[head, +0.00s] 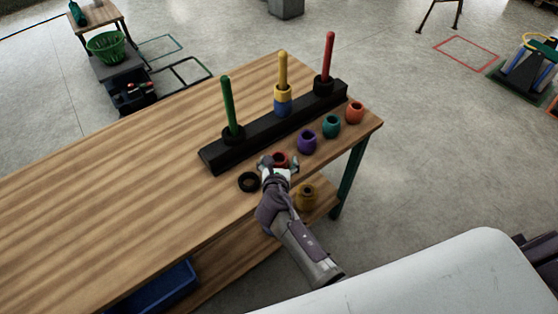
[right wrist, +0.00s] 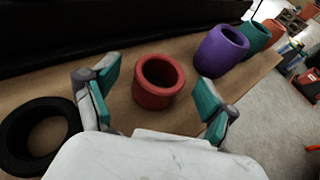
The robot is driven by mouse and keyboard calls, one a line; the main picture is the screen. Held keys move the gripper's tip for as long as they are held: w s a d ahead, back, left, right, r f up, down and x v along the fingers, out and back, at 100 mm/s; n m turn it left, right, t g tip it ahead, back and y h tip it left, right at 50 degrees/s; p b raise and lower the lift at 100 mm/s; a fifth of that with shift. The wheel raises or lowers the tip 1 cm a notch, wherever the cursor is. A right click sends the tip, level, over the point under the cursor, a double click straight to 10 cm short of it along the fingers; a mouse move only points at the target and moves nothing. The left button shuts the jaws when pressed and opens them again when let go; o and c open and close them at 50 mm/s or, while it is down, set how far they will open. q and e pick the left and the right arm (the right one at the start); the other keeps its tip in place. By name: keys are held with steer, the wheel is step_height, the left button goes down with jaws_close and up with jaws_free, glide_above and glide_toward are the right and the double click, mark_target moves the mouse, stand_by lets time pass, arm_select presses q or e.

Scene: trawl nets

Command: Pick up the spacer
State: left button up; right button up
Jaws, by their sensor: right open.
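Several hollow ring-shaped pieces that could be spacers stand on the wooden table; I cannot tell which one the task names. A red one (right wrist: 158,92) stands upright between the fingers of my open right gripper (right wrist: 157,86), with gaps on both sides. In the head view the red piece (head: 281,158) is partly hidden by the right gripper (head: 279,163). A flat black ring (head: 248,182) lies just left of the gripper; it also shows in the right wrist view (right wrist: 20,143). My left gripper is out of view.
Purple (head: 306,142), teal (head: 331,126) and orange (head: 355,112) pieces stand to the right. A black base (head: 216,158) with green, yellow and red posts stands behind. An olive-yellow piece (head: 306,199) is below the table's front edge. The left tabletop (head: 110,200) is clear.

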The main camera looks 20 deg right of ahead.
steer(key=shift+x, duration=0.75)
steer(key=c, duration=1.3)
steer(key=shift+o, duration=0.2)
steer(key=shift+r, duration=0.5)
steer(key=r, duration=0.2)
steer(key=d+r+p, duration=0.1)
steer(key=r, duration=0.1)
steer(key=shift+d, duration=0.15)
steer(key=d+r, duration=0.2)
steer(key=d, duration=0.1)
steer(key=d+r, duration=0.2)
steer(key=d, duration=0.2)
steer(key=d+r+p, duration=0.1)
steer(key=d+r, duration=0.1)
steer(key=d, duration=0.1)
steer(key=shift+w+d, duration=0.2)
steer(key=shift+w, duration=0.2)
